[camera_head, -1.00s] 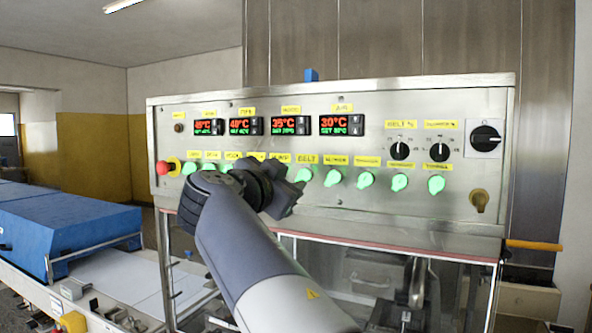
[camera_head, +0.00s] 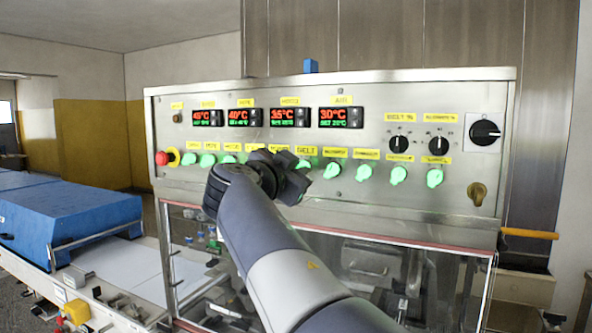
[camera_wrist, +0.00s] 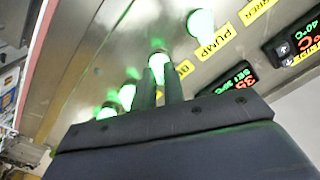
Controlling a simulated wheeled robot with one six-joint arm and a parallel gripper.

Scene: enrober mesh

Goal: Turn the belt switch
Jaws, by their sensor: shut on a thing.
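The belt switch (camera_head: 304,162) is a glowing green knob under the yellow BELT label (camera_head: 307,150) on the steel control panel. In the head view my gripper (camera_head: 296,180) covers part of it. In the wrist view the two dark fingers (camera_wrist: 162,84) stand on either side of a lit green knob (camera_wrist: 158,57), beside the knob labelled PUMP (camera_wrist: 201,22), and are shut on it. The label by the held knob is mostly hidden behind a finger. The exact angle of the knob cannot be told.
More green knobs stand close on both sides in the same row, such as one to the right (camera_head: 332,170). A red emergency button (camera_head: 162,158) is at the panel's left end. Black dials (camera_head: 398,144) sit above right. A blue machine cover (camera_head: 75,222) stands at left.

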